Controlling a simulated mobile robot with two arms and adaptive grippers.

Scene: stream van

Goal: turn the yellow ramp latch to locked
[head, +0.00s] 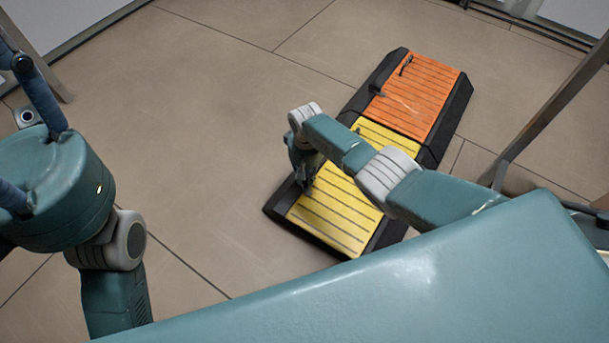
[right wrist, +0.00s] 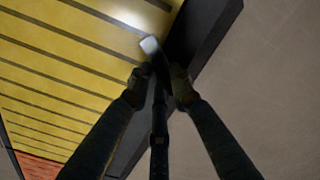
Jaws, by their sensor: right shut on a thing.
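The yellow ramp (head: 335,212) lies on the floor with a black border and dark stripes; it also fills the left of the right wrist view (right wrist: 60,75). My right gripper (head: 306,180) is over its left edge. In the right wrist view, the two fingers (right wrist: 159,88) are shut on the latch lever (right wrist: 151,46), a dark bar with a pale tip by the ramp's black border. The fingers hide part of the lever, and I cannot tell its locked position. My left gripper is not in view.
An orange ramp (head: 428,92) with dark fittings (head: 405,66) adjoins the yellow one at its far end. The tiled floor (head: 190,130) left of the ramps is clear. A slanted brown post (head: 550,115) stands at the right.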

